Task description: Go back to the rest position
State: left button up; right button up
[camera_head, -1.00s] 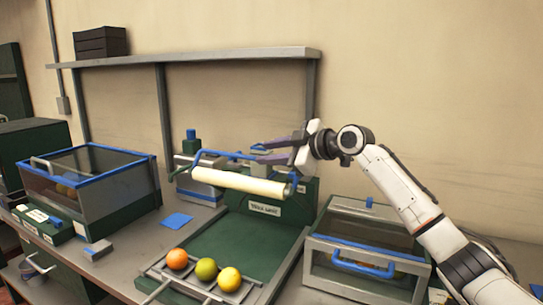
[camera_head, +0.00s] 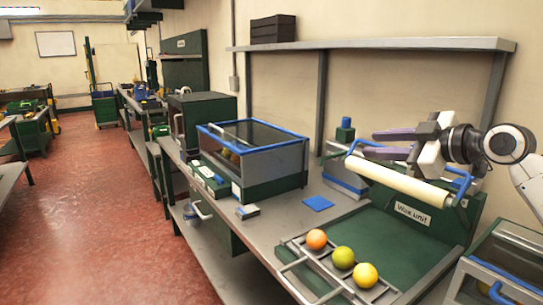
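My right gripper (camera_head: 384,143) comes in from the right edge, its two long purple-grey fingers pointing left. The fingers are spread apart with nothing visible between them, so it is open. It is above and behind the cream roller (camera_head: 398,181) of the green wax unit (camera_head: 410,237). An orange fruit (camera_head: 317,239), a green-yellow one (camera_head: 343,257) and a yellow one (camera_head: 365,275) lie in a row on the metal rack at the unit's front. My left gripper is not in view.
A clear-sided bin with a blue rim (camera_head: 302,141) stands left of the unit, holding some fruit. Another clear bin (camera_head: 510,255) is at the lower right. A shelf (camera_head: 390,44) runs above. Red floor (camera_head: 90,220) lies open at left.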

jog(key=s+a+n+g+y, duration=0.15)
jog(key=s+a, duration=0.35)
jog(key=a, duration=0.6)
jog(key=s+a+n+g+y, duration=0.15)
jog(key=s+a, duration=0.35)
jog(key=a, duration=0.7)
jog(key=s+a+n+g+y, duration=0.1)
jog(key=s+a+g+y, duration=0.3)
jog(key=a, duration=0.7)
jog(key=s+d+f+m+t+h, duration=0.1)
jog(key=d+f+m+t+h, duration=0.3)
jog(key=f, duration=1.2)
jog(key=s+d+f+m+t+h, duration=0.15)
jog(key=d+f+m, duration=0.45)
jog(key=f, duration=0.9)
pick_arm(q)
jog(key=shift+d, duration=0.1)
pick_arm(e)
jog(key=s+d+f+m+h, duration=0.2)
jog(key=s+d+f, duration=0.3)
jog(key=s+f, duration=0.3)
jog(key=s+d+f+m+g+h, duration=0.1)
jog(key=s+d+f+h, duration=0.1)
jog(key=s+d+f, duration=0.3)
jog(key=s+d+f+m+g+h, duration=0.1)
jog(key=s+d+f, duration=0.4)
jog(key=s+f, duration=0.6)
jog(key=shift+d+m+h, duration=0.25)
jog(key=shift+m+h, duration=0.55)
jog(key=shift+h, duration=0.05)
